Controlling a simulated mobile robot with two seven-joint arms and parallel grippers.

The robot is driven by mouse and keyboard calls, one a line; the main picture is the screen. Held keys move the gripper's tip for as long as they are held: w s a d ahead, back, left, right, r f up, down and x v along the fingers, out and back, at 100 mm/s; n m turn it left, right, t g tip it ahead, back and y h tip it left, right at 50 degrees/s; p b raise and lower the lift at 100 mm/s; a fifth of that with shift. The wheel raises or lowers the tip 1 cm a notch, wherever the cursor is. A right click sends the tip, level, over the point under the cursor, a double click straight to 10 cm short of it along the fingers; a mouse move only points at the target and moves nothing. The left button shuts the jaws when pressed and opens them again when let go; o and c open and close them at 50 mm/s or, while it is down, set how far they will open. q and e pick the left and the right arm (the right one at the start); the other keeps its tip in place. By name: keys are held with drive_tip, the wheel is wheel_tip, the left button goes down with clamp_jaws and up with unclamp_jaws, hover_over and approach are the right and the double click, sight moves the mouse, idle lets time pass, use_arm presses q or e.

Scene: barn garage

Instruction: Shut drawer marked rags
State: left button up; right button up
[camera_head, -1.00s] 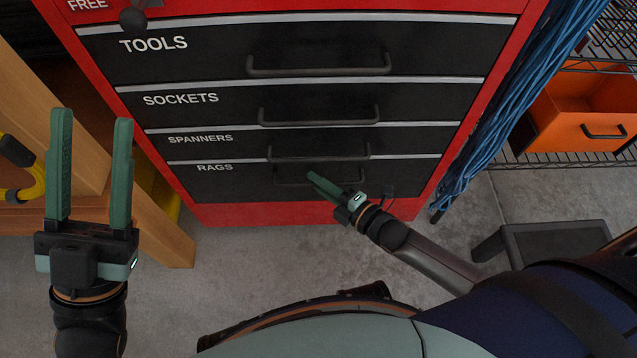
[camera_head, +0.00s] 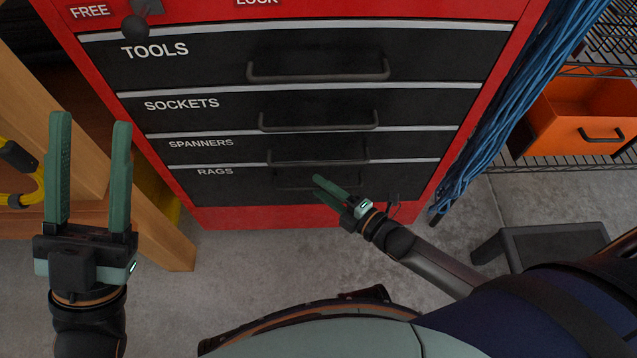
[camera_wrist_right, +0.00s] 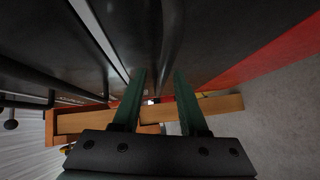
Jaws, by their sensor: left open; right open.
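The drawer marked RAGS (camera_head: 235,187) is the lowest black drawer of the red tool cabinet (camera_head: 270,216). Its front looks about in line with the drawers above; I cannot tell whether a small gap remains. My right gripper (camera_head: 325,186) is in front of its right half, near the handle, and holds nothing. In the right wrist view its two green fingers (camera_wrist_right: 158,92) are apart, close beside the dark drawer fronts. I cannot tell whether they touch the drawer. My left gripper (camera_head: 90,120) is open and empty at the left, away from the cabinet.
Drawers marked TOOLS, SOCKETS and SPANNERS are above. A wooden bench (camera_head: 165,235) stands left of the cabinet. Blue cables (camera_head: 500,110) hang at its right. An orange bin (camera_head: 580,120) sits on a wire rack, and a dark stool (camera_head: 550,245) stands at the right. Concrete floor lies in front.

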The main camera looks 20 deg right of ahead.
drive_tip(key=p+v, duration=0.3)
drive_tip(key=v, duration=0.8)
